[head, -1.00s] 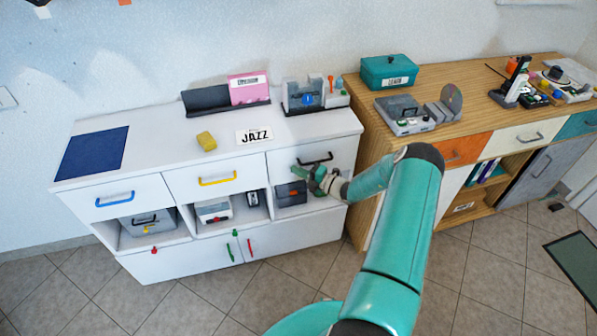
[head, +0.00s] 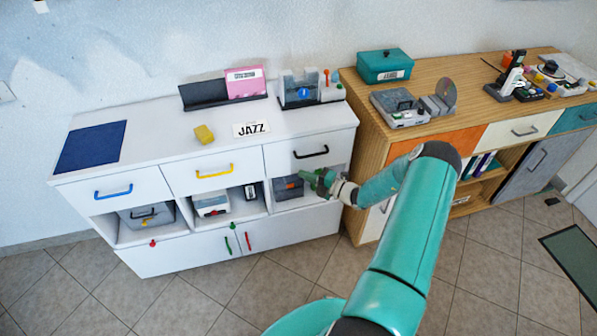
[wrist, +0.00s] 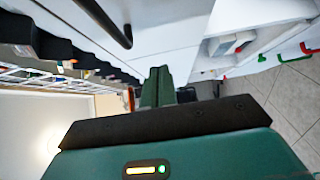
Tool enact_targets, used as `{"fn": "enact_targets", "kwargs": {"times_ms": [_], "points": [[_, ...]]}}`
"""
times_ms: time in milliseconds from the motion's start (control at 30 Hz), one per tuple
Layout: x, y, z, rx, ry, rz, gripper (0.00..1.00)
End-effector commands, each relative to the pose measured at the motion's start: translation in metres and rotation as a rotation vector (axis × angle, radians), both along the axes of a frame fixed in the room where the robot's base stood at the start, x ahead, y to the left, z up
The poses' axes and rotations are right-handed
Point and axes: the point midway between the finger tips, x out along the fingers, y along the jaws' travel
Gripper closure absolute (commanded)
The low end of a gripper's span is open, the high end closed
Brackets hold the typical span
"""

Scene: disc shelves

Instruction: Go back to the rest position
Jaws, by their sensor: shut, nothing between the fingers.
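My gripper (head: 308,177) is shut and empty. In the head view it hangs in front of the white cabinet (head: 90,237), just below the drawer with the black handle (head: 311,152) and before the open compartment with a dark grey box (head: 289,188). In the wrist view the two green fingers (wrist: 158,88) lie together, and the black handle (wrist: 105,22) shows at the upper left. My teal arm reaches in from the lower right and hides part of the wooden cabinet.
A wooden cabinet (head: 440,125) stands at the right with a teal box (head: 385,66).

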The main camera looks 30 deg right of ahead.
Motion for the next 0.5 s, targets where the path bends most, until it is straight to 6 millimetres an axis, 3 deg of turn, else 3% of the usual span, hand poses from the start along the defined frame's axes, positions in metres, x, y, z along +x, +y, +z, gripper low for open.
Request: {"fn": "enact_targets", "kwargs": {"times_ms": [233,500], "points": [[-0.039,-0.024,-0.001,0.0,0.001,-0.001,1.0],[-0.056,-0.033,-0.001,0.0,0.001,0.0,1.0]]}}
